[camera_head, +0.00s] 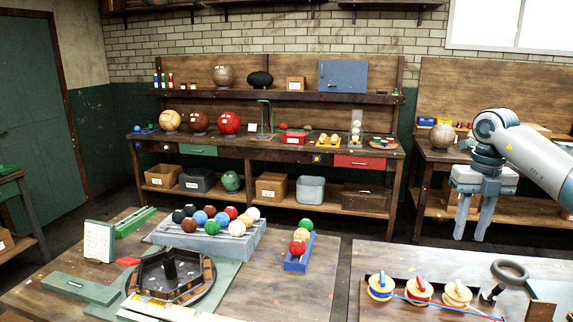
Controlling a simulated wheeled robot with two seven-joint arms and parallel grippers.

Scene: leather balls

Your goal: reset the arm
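My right arm (540,160) comes in from the right edge, bent at a blue-grey wrist joint. My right gripper (470,233) hangs from it, fingers pointing down. A gap shows between the two grey fingers, and nothing is between them. It appears in front of the back right workbench and above the far edge of the near right table (395,255). My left arm and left gripper are not in view.
A near left table holds a grey rack (240,240) of several coloured balls, a blue tray (296,264) with balls, and a dark round tray (170,277). Spools (419,289) and a black ring (510,270) lie on the right table. A shelved workbench (260,145) stands behind.

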